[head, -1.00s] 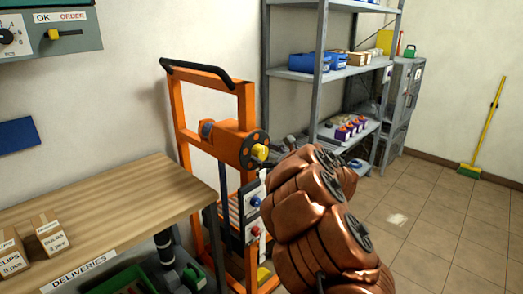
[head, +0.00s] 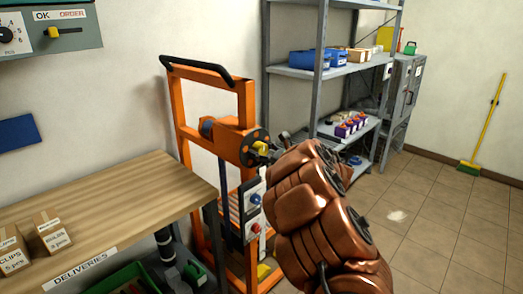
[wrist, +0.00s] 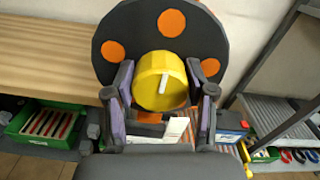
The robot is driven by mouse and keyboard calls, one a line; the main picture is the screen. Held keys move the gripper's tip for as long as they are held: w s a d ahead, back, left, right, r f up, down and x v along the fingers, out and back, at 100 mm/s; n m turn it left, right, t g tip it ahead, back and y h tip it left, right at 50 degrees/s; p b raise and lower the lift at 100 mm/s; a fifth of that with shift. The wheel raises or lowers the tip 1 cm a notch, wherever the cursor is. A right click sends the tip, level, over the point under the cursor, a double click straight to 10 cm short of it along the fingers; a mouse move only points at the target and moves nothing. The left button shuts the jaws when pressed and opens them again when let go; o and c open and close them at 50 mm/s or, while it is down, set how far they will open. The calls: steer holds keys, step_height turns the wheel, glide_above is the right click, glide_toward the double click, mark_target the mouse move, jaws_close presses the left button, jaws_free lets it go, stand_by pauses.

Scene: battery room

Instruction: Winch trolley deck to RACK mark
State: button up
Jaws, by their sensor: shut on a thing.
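The orange winch trolley (head: 185,130) stands upright between the wooden bench and the grey shelf rack. Its winch has a dark disc (wrist: 115,40) with orange spots and a yellow knob (wrist: 158,82) with a white mark. My gripper (wrist: 160,88) is shut on the yellow knob, one finger on each side. In the head view my gripper (head: 268,150) meets the winch from the right. A pale panel with a blue and a red button (head: 255,228) is on the trolley's mast. The deck and a RACK mark cannot be clearly made out; my arm hides part of the trolley.
The wooden bench (head: 120,205) with small cartons (head: 50,230) is on the left. The shelf rack (head: 320,80) stands close behind the trolley and holds blue bins and small purple batteries. Tiled floor (head: 440,220) is open at the right, with a broom (head: 485,125) by the wall.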

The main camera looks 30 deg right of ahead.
steer(key=shift+c, duration=1.1)
steer(key=b, duration=0.3)
steer(key=shift+d+f+m, duration=0.1)
steer(key=shift+f+m, duration=0.15)
steer(key=shift+m, duration=0.15)
